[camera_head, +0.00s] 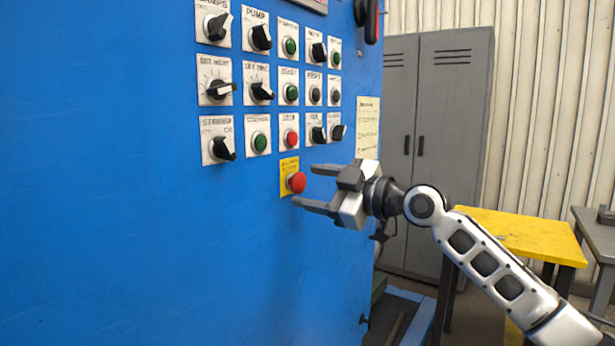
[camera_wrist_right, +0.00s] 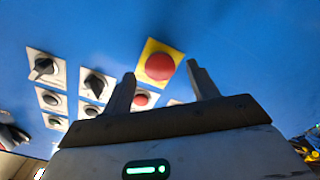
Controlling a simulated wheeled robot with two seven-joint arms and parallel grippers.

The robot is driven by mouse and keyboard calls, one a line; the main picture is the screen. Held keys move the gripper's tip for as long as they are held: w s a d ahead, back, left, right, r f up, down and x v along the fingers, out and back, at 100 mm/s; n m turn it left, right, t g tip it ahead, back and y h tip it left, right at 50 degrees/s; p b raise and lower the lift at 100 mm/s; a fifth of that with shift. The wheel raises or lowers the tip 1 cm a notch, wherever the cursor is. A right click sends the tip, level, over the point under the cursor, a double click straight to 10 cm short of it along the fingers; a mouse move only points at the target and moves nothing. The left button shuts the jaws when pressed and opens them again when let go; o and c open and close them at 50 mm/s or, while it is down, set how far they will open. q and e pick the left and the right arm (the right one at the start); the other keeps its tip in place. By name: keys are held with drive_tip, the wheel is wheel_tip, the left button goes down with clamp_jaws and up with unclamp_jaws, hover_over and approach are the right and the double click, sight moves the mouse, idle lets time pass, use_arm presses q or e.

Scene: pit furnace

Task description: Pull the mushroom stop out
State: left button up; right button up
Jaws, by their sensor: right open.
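The mushroom stop (camera_head: 296,182) is a round red button on a yellow plate, low on the blue panel in the head view. It also shows in the right wrist view (camera_wrist_right: 160,67), top middle, just past the fingertips. My right gripper (camera_head: 304,186) is open, with its two fingers pointing at the panel, one above and one below the red button's level. In the right wrist view the gripper's fingers (camera_wrist_right: 161,70) stand either side of the button. I cannot tell whether they touch it. My left gripper is not in view.
The blue panel (camera_head: 120,220) carries rows of black rotary knobs and green and red push buttons (camera_head: 291,138) above the stop. A grey locker (camera_head: 440,130), a yellow table (camera_head: 520,232) and a grey bench (camera_head: 598,238) stand at the right. The panel left of the stop is bare.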

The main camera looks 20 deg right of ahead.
drive_tip(key=shift+x, duration=0.95)
clamp_jaws()
drive_tip(key=shift+s+d+f+b, duration=0.15)
drive_tip(key=shift+s+d+b, duration=0.15)
drive_tip(key=shift+s, duration=0.1)
unclamp_jaws()
drive_tip(key=shift+d, duration=0.1)
